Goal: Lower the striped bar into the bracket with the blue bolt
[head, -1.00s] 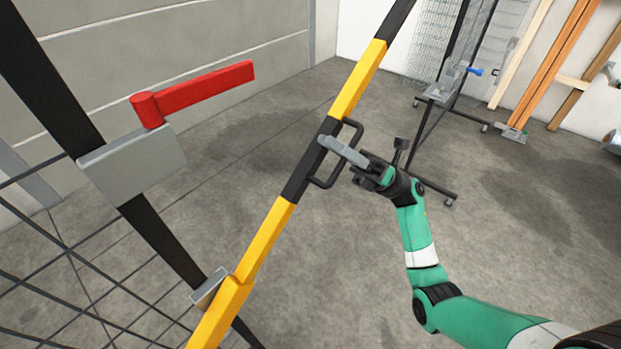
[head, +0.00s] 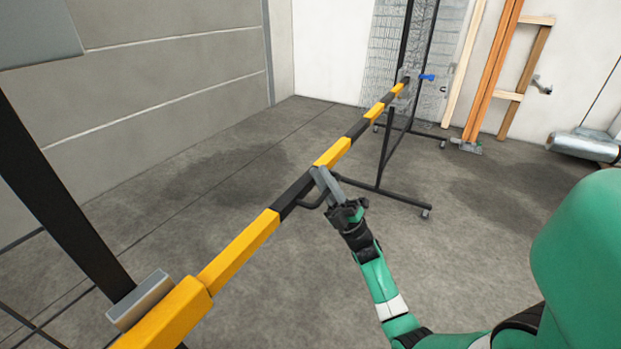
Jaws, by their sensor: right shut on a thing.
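The striped bar (head: 240,248), yellow and black, slopes gently up from the lower left to the far upright frame. My right gripper (head: 323,183) is shut on the black handle (head: 312,203) on the bar's side, near its middle. The blue bolt (head: 427,77) sticks out to the right of the grey bracket (head: 404,75) on the far frame. The bar's far end overlaps this bracket in the view; I cannot tell whether it rests in it. The near end passes beside a grey block (head: 140,300) at the lower left. My left gripper is not in view.
A wheeled black frame (head: 385,160) with mesh stands at the back, its foot reaching right. Wooden boards (head: 492,70) lean on the back wall, with a wrapped roll (head: 583,145) at far right. A dark post (head: 55,200) rises at left. The floor between is clear.

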